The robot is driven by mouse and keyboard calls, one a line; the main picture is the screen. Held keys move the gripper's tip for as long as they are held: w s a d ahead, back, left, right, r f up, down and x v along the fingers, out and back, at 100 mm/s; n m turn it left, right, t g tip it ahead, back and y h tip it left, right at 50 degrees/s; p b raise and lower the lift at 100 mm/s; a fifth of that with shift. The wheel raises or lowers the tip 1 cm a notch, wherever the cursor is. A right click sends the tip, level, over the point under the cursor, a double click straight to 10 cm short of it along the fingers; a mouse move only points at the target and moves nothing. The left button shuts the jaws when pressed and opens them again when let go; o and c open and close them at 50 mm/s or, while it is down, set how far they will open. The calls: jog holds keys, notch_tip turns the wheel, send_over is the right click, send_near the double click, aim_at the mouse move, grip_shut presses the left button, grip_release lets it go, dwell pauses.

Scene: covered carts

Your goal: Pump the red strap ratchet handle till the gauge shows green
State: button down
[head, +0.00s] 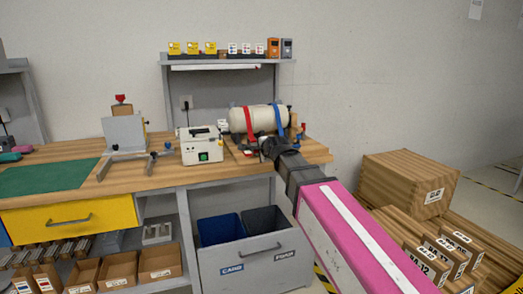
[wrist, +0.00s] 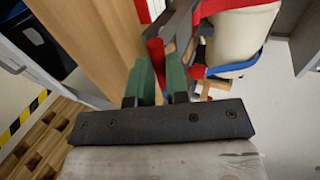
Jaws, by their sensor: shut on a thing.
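A cream cylinder (head: 259,118) lies on the workbench, held by a red strap (head: 248,123) and a blue strap (head: 277,118). In the wrist view the red strap (wrist: 228,68) and blue strap (wrist: 235,66) also cross the cylinder (wrist: 240,35). My gripper (wrist: 159,74) reaches in from the front right. Its green fingers are closed around a red handle (wrist: 155,50) next to the grey ratchet metal (wrist: 182,30). In the head view my dark wrist hides the handle and ratchet. I cannot make out a gauge or its colour.
A white box with a green button (head: 203,147) stands left of the cylinder. A shelf (head: 228,62) with small boxes hangs behind. Wooden crates (head: 405,185) stand on the floor at right. Bins (head: 220,229) sit under the bench (head: 165,178).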

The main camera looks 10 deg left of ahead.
jog(key=shift+s+f, duration=0.1)
jog(key=shift+f, duration=0.35)
jog(key=c, duration=1.3)
grip_release()
jog(key=shift+g, duration=0.3)
jog(key=shift+o, duration=1)
jog(key=shift+w+r, duration=0.2)
jog(key=v, duration=1.1)
jog(key=shift+s+f, duration=0.2)
jog(key=shift+f, duration=0.05)
